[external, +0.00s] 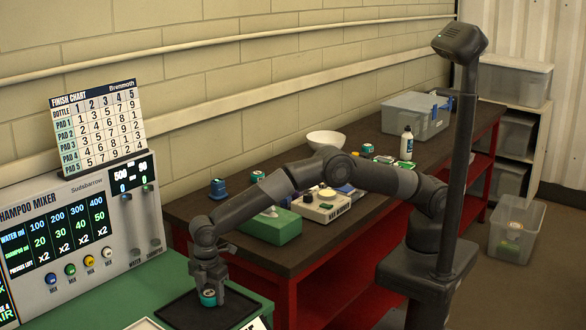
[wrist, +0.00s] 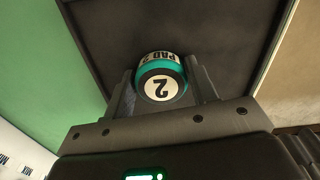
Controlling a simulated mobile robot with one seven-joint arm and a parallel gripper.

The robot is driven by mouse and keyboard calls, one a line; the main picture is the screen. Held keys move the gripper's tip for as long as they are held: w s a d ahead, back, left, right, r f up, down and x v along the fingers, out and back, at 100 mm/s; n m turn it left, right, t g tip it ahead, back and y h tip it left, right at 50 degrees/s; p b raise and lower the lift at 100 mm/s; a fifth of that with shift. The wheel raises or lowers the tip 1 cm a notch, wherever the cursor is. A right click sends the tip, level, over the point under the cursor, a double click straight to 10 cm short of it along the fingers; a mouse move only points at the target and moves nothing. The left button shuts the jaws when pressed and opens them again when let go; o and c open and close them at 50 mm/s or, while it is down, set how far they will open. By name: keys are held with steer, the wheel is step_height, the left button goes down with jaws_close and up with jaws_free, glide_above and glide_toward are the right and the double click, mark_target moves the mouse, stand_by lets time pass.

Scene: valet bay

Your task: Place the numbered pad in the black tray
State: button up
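The numbered pad (external: 208,299) is a small teal and black cylinder with a white top. In the wrist view the numbered pad (wrist: 161,86) shows a 2 on its white face and "PAD 2" on its side. My gripper (external: 208,288) points down over the black tray (external: 240,305). In the wrist view my gripper (wrist: 160,75) has a finger on each side of the pad, and it looks shut on it. The black tray (wrist: 225,35) fills the space behind the pad. I cannot tell whether the pad touches the tray floor.
The tray lies on a green surface (external: 130,297) beside the shampoo mixer (external: 90,235). A finish chart (external: 98,128) stands above the mixer. A dark bench (external: 290,258) holds a green box (external: 272,225), a white bowl (external: 326,139), a bottle (external: 406,145) and other pads.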

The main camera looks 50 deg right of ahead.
mark_target(210, 292)
steer(key=o, duration=0.4)
step_height(210, 292, up, 12)
steer(key=shift+r, duration=0.2)
stand_by(0.4)
